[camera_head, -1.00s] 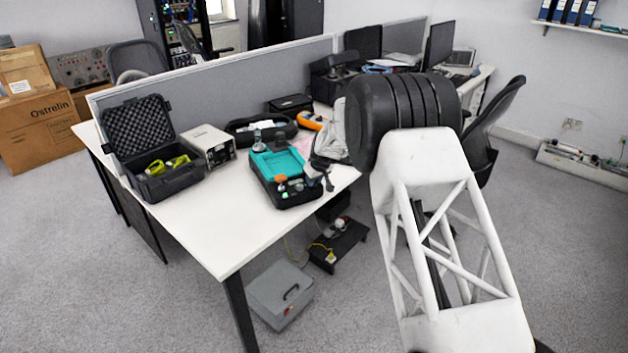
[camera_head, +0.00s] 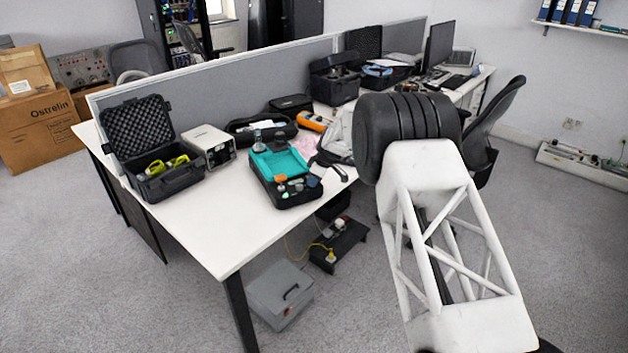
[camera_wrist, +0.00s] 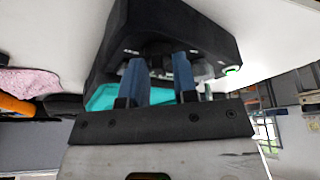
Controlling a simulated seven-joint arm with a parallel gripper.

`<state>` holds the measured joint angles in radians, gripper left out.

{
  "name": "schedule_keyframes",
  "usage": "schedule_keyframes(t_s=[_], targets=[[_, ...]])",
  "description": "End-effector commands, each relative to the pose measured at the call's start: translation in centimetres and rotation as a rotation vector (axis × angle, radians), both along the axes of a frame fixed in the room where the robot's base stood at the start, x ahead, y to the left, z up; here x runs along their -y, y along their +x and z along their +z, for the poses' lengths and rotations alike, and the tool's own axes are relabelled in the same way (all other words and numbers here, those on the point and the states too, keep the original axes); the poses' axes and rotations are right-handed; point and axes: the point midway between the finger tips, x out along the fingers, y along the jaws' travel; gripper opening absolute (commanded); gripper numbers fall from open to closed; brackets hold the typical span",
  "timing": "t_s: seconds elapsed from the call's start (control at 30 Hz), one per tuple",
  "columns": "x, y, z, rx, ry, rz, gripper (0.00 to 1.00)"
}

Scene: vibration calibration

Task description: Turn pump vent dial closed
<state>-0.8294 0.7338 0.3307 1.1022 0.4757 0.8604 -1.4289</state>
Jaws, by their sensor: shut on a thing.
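The calibrator (camera_head: 262,181), a black case with a teal panel, stands on the white desk with several knobs along its front end. My gripper (camera_wrist: 158,62) has its two blue-grey fingers against the case's dark end in the wrist view. They are shut on a small dark part between the tips, which looks like the pump vent dial (camera_wrist: 157,64). The fingers hide most of it, so its turned position cannot be read. A green light glows at the case's corner. In the head view my gripper is small at the calibrator's right side.
An open black case (camera_head: 172,185) with yellow-green items and a beige instrument (camera_head: 210,146) stand to the left. A black pouch (camera_head: 262,128) and an orange meter (camera_head: 315,121) lie behind. The desk's front left is bare. A grey box (camera_head: 280,296) sits on the floor.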

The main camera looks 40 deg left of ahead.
Motion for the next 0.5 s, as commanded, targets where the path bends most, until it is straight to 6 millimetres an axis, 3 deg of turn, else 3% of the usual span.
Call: schedule_keyframes(t_s=[0.47, 0.5], targets=[[-0.01, -0.01, -0.03, 0.000, 0.000, 0.023, 0.03], [-0.01, -0.01, -0.03, 0.000, 0.000, 0.023, 0.29]])
